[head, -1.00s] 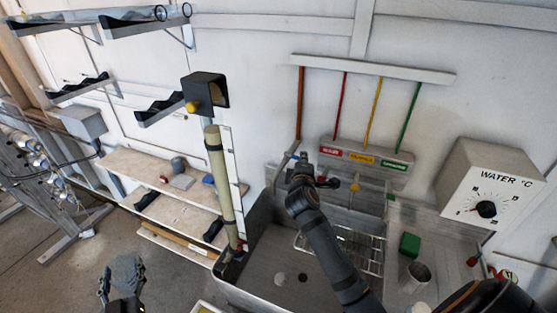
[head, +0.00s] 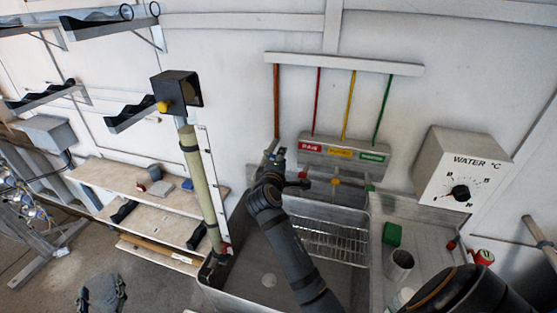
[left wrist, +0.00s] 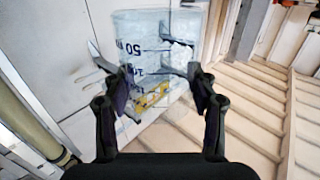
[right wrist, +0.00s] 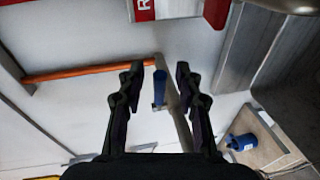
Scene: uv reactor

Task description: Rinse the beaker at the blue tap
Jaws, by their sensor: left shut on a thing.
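A clear graduated beaker (left wrist: 155,65) with "50" printed on it stands between the fingers of my left gripper (left wrist: 160,85), which is shut on it. In the head view, my left gripper (head: 102,292) is low at the left, above the floor and apart from the sink. My right gripper (head: 276,156) is at the left end of the tap row, over the sink (head: 240,260). In the right wrist view, my right gripper (right wrist: 160,72) has its fingers apart, with a blue piece (right wrist: 159,88) seen between them; I cannot tell whether they touch it.
Red, yellow and green labels (head: 340,153) mark the tap panel. A wire rack (head: 330,240) sits in the sink. A green block (head: 392,233) and a metal cup (head: 399,265) stand to its right. Shelves (head: 150,205) and a tall tube (head: 200,185) are left.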

